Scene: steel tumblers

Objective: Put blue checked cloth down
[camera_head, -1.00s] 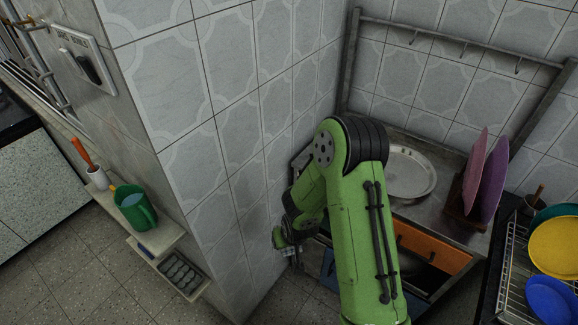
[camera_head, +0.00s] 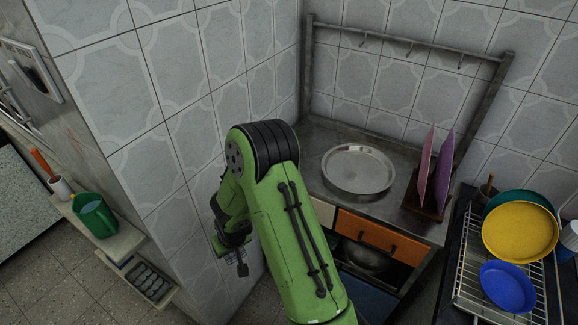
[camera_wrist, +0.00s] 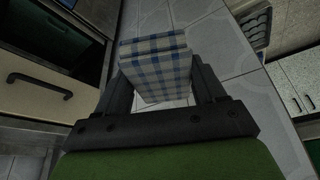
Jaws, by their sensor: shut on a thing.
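The blue checked cloth (camera_wrist: 158,72) is folded into a thick block and sits between the two fingers of my gripper (camera_wrist: 160,85) in the wrist view. My gripper is shut on it. The cloth shows above a tiled floor there and appears held in the air. In the head view my gripper (camera_head: 240,266) hangs low beside the tiled wall, left of the counter, partly behind my green arm. I cannot make out the cloth in the head view.
A steel counter (camera_head: 318,135) carries a round metal tray (camera_head: 357,168) and a rack with pink and purple plates (camera_head: 443,172). A wire dish rack (camera_head: 470,275) with colored dishes stands right. A cabinet handle (camera_wrist: 40,84) is near.

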